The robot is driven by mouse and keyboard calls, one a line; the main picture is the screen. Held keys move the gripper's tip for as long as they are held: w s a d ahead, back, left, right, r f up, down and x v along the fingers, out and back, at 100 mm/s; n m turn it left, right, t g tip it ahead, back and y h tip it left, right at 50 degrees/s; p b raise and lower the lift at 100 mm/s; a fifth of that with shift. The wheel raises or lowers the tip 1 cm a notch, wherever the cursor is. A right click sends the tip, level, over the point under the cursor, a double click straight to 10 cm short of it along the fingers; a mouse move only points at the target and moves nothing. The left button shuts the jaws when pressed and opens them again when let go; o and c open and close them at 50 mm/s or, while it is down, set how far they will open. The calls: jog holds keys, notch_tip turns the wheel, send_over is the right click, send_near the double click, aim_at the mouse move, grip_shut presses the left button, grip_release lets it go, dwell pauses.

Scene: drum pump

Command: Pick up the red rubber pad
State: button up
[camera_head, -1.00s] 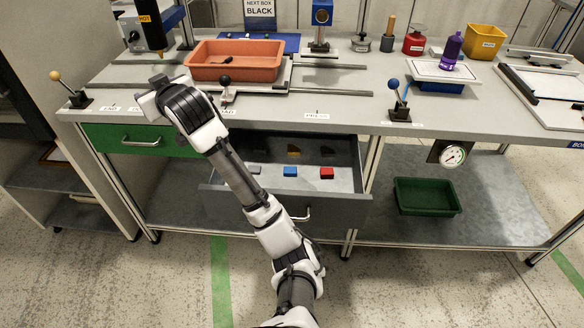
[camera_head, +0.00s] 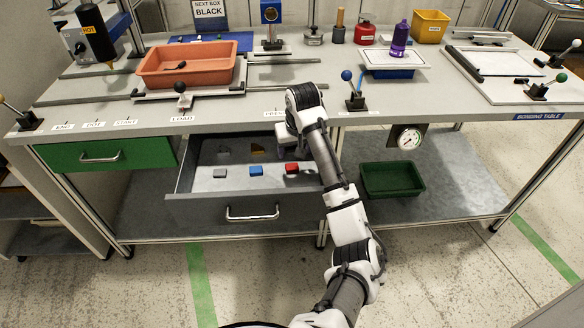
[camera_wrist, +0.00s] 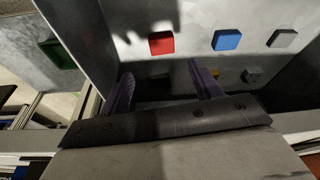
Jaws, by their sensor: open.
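The red rubber pad (camera_head: 292,168) lies on the floor of the open grey drawer (camera_head: 250,207), at the right of the front row. In the wrist view the red pad (camera_wrist: 161,43) shows beyond the fingertips, in line with the gap between them. My gripper (camera_wrist: 160,70) is open and empty, its two purple fingers apart and not touching the pad.
A blue pad (camera_head: 256,170) and a grey pad (camera_head: 220,173) lie left of the red one. Darker pieces sit farther back. The bench edge overhangs the drawer's rear. A green bin (camera_head: 392,180) stands on the shelf to the right. The drawer's front floor is clear.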

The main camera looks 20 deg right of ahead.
aim_at(292, 166)
jog(key=shift+x, duration=0.8)
jog(key=f, duration=0.1)
jog(key=f+p, duration=0.1)
jog(key=f, duration=0.2)
jog(key=shift+a, duration=0.25)
jog(key=shift+w+f, duration=0.25)
jog(key=shift+f, duration=0.45)
jog(key=c, duration=1.1)
